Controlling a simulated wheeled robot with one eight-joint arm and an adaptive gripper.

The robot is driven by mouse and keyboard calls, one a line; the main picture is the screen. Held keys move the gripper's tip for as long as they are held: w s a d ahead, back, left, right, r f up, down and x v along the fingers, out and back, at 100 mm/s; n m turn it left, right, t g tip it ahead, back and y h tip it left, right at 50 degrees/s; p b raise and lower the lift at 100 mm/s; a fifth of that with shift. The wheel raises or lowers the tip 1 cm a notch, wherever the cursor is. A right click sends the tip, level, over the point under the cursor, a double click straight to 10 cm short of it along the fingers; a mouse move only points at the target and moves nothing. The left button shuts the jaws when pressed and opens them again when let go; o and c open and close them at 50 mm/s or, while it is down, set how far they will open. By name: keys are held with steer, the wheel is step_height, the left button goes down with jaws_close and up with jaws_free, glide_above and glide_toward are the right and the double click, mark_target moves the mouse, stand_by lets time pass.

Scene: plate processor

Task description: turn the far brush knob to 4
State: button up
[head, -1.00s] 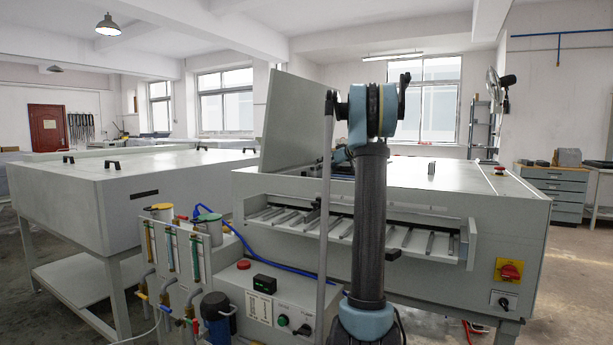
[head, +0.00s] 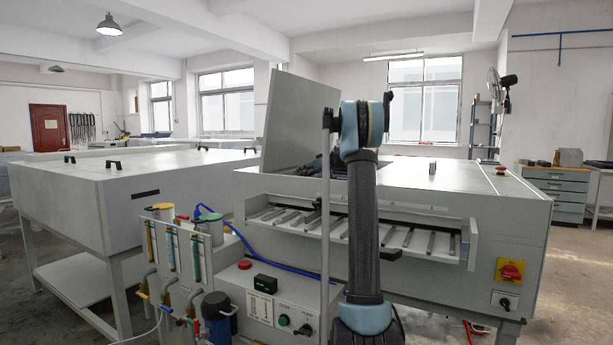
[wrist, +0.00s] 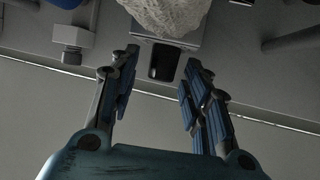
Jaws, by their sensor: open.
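In the wrist view, my gripper (wrist: 156,72) is open, with its two blue-padded fingers apart and nothing clasped. A grey block with a dark, rounded rectangular face (wrist: 164,62) lies between and just beyond the fingertips. I cannot tell whether this dark part is the far brush knob, and no scale or number is legible. A pale, rough lump (wrist: 168,14) covers the top of that block. In the head view, the plate processor (head: 450,195) has its lid (head: 300,120) raised. My gripper is not clearly visible there, and the machine's inside is mostly hidden by the lid and my arm.
In the wrist view, a bolt (wrist: 72,40) is left of the fingers and a grey rod (wrist: 285,42) is at right. In the head view, a control box (head: 265,305) and tubes stand in front of the processor. A red switch (head: 511,272) is on its front right.

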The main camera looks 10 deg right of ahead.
jaws_close()
steer(key=shift+a+m+t+h, duration=0.1)
steer(key=shift+m+t+h, duration=0.3)
steer(key=shift+m+h, duration=0.1)
steer(key=shift+m, duration=0.3)
jaws_free()
